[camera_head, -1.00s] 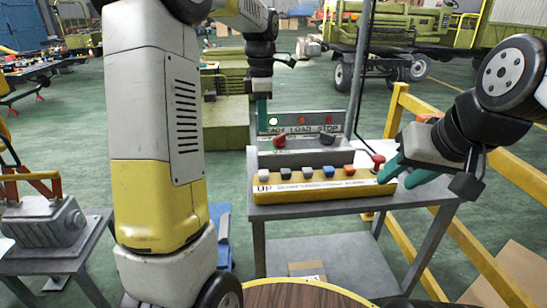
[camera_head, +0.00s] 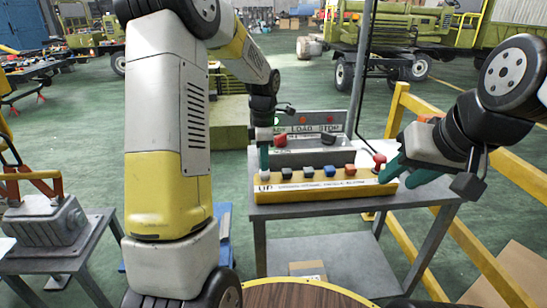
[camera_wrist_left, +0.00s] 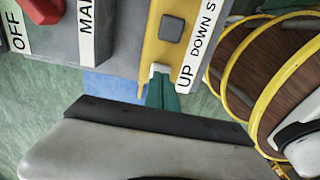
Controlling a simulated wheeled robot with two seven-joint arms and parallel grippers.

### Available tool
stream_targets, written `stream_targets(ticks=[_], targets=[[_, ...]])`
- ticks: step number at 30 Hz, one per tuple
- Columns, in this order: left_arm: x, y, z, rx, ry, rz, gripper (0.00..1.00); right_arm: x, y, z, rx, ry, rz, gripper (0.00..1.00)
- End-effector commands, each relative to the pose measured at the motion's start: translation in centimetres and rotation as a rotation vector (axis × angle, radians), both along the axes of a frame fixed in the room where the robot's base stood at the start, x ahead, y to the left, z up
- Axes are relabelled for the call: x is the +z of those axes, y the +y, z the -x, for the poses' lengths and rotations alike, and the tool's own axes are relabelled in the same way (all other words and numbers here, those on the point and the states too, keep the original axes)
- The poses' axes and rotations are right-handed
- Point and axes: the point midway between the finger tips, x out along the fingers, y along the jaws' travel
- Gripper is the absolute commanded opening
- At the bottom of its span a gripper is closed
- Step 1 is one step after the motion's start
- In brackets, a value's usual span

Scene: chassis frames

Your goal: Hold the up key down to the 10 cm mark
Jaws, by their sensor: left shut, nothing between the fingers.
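The yellow key box (camera_head: 325,184) lies on a grey table, with a row of coloured keys on top and the label UP at its left end. My left gripper (camera_head: 264,170) is shut and points down at that left end, hiding the white up key in the head view. In the left wrist view the white up key (camera_wrist_left: 160,70) shows right at the tip of my teal fingers (camera_wrist_left: 162,92); I cannot tell how far it is pressed. My right gripper (camera_head: 402,178) has its teal fingers apart at the box's right end. I cannot make out a 10 cm mark.
A grey control panel (camera_head: 318,152) with a red and a black knob stands behind the key box. A red-topped button (camera_head: 379,160) is at the table's right. Yellow railings (camera_head: 470,240) run along the right. A round wooden top (camera_head: 290,294) is in front.

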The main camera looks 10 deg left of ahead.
Motion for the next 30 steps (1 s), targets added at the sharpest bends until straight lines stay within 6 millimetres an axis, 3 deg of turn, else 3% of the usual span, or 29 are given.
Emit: stream_targets(ticks=[14,21,30], targets=[[-0.8,0.0,0.0,0.0,0.001,0.0,0.0,0.0,0.0,0.0,0.0,0.0,0.0,0.38],[-3.2,-0.1,0.1,-0.002,0.003,0.0,0.0,0.0,0.0,0.0,0.0,0.0,0.0,0.38],[-3.4,0.1,0.2,0.001,0.007,0.001,0.0,0.0,0.0,0.0,0.0,0.0,0.0,0.38]])
